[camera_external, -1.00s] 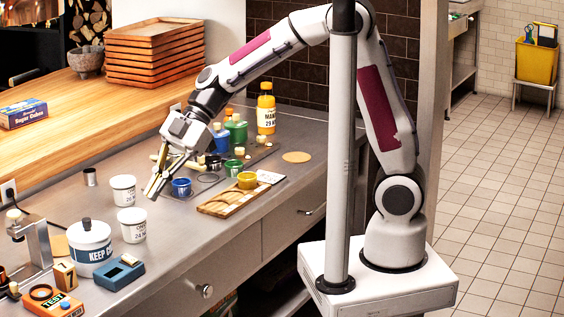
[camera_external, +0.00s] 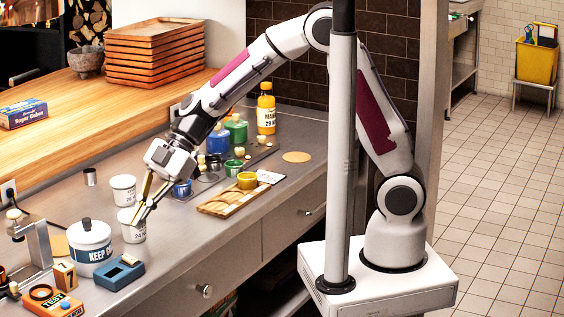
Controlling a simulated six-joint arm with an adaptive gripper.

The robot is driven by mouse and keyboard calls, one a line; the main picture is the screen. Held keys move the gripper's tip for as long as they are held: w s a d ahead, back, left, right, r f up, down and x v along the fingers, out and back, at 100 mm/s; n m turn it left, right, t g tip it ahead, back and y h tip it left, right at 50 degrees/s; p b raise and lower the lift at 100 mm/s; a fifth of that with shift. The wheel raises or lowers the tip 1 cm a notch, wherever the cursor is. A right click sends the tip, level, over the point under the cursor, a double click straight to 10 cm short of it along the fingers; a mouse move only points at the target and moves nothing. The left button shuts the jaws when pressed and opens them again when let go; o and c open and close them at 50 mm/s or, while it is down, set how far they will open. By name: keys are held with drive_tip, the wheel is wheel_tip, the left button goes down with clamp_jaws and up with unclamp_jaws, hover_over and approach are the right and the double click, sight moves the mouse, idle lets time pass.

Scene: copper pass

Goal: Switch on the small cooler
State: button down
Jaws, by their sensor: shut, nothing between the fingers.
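A white round tub with a blue band and dark lid knob, lettered "KEEP C…" (camera_external: 90,250), stands at the lower left of the counter; it may be the small cooler. A blue box with a dark inset top (camera_external: 119,272) sits just in front of it, to its right. I cannot tell whether either carries the switch, or its state. My gripper (camera_external: 142,213) is shut and empty, pointing down to the right of the tub. Its fingers overlap a white labelled cup (camera_external: 129,231) in the picture; I cannot tell whether they touch.
Another white cup (camera_external: 123,189) stands behind. An orange tester (camera_external: 62,305) and a metal stand (camera_external: 38,245) are at the left edge. A wooden tray (camera_external: 222,205), coloured pots and a yellow bottle (camera_external: 266,110) are farther right. The front counter strip is mostly clear.

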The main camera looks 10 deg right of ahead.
hover_over(130, 261)
drive_tip(key=w+d, duration=0.1)
drive_tip(key=w, duration=0.1)
wheel_tip(130, 261, down, 4)
drive_tip(key=shift+d+f, duration=0.15)
drive_tip(key=shift+w+f, duration=0.2)
drive_tip(key=shift+f, duration=0.65)
drive_tip(key=shift+w+a+f, duration=0.15)
drive_tip(key=shift+a+f, duration=0.1)
drive_tip(key=shift+f, duration=0.05)
drive_tip(key=shift+d, duration=0.1)
drive_tip(key=shift+s+d+f, duration=0.15)
drive_tip(key=shift+s+d, duration=0.45)
drive_tip(key=shift+s, duration=0.05)
